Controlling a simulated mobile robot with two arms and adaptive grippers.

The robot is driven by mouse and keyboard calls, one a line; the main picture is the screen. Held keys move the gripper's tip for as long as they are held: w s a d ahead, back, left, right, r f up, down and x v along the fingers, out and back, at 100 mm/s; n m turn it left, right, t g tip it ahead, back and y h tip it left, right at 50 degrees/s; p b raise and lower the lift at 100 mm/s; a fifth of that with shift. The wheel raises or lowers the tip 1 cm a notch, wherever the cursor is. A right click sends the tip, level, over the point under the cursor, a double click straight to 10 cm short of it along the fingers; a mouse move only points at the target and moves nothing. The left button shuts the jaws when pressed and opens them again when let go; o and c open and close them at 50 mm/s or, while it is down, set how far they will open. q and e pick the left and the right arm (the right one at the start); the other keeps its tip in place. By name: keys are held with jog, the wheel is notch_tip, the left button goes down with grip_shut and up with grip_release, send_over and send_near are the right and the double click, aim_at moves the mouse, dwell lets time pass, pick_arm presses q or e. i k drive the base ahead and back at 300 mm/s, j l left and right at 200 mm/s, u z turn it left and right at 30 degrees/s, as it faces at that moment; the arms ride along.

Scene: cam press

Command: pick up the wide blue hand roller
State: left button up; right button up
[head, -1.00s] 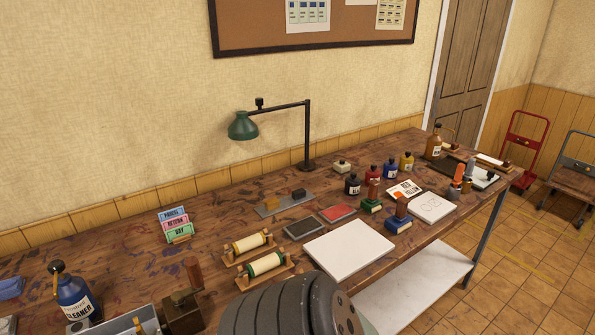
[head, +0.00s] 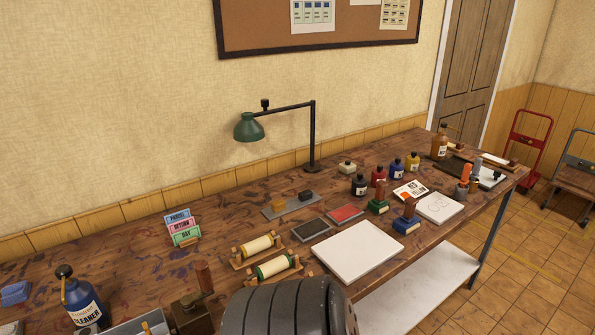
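I cannot make out a wide blue hand roller for certain in the head view. Two rollers lie on wooden cradles near the middle of the bench: a cream roller with yellow ends (head: 257,245) and, in front of it, a cream roller with green ends (head: 275,266). A blue block-like thing (head: 14,293) lies at the far left edge, too small to tell what it is. Neither of my grippers is in view; a dark ridged part of mine fills the bottom centre.
A green lamp (head: 249,127) stands at the back of the bench. A blue cleaner bottle (head: 83,302) is at front left, beside a card stand (head: 183,228). A white slab (head: 356,250) lies at the front edge. Ink bottles (head: 397,169) and pads crowd the right.

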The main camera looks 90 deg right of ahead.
aim_at(405, 224)
jog(key=i+z, duration=0.1)
jog(key=z, duration=0.25)
jog(key=i+z, duration=0.15)
jog(key=z, duration=0.2)
jog(key=i+z, duration=0.15)
jog(key=z, duration=0.15)
